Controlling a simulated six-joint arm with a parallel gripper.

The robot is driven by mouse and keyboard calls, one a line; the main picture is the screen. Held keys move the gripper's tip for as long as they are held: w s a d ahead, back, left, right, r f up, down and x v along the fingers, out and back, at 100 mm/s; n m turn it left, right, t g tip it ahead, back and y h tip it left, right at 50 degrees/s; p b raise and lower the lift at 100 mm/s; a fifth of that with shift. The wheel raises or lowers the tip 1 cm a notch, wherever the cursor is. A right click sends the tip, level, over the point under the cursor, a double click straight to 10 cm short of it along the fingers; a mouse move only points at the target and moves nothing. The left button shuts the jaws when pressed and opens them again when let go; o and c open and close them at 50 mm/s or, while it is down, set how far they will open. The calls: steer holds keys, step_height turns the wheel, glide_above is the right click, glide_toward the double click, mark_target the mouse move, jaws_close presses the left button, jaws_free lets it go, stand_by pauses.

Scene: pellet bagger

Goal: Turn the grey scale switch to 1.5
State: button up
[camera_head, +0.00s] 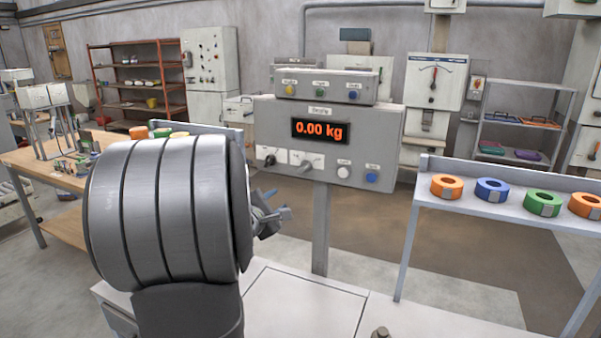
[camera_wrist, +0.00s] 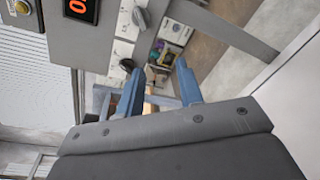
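The grey scale switch (camera_head: 307,166) is a lever-like knob on a white plate below the display of the grey control panel (camera_head: 385,125). Its handle slants toward the lower left in the head view; its scale marks are too small to read. It also shows in the wrist view (camera_wrist: 142,18), near the top edge. A black switch (camera_head: 269,160) sits left of it; it also shows in the wrist view (camera_wrist: 127,66). My gripper (camera_head: 280,203) is below and left of the switches in the head view, apart from the panel. Its blue fingers (camera_wrist: 160,68) are open with nothing between them.
The display (camera_head: 320,131) reads 0.00 kg. A white button (camera_head: 343,171) and a blue button (camera_head: 372,177) sit right of the grey switch. A post (camera_head: 320,230) holds the panel. A shelf (camera_head: 470,200) with coloured rings stands at the right.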

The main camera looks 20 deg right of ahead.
step_height(320, 180, up, 2)
steer(key=h, duration=0.1)
glide_toward(303, 169)
steer(key=shift+n+t, duration=0.3)
steer(key=shift+t, duration=0.1)
steer(key=x, duration=0.8)
steer(key=shift+d+f, duration=0.15)
steer(key=shift+f, duration=0.15)
steer(key=shift+c, duration=0.2)
jaws_close()
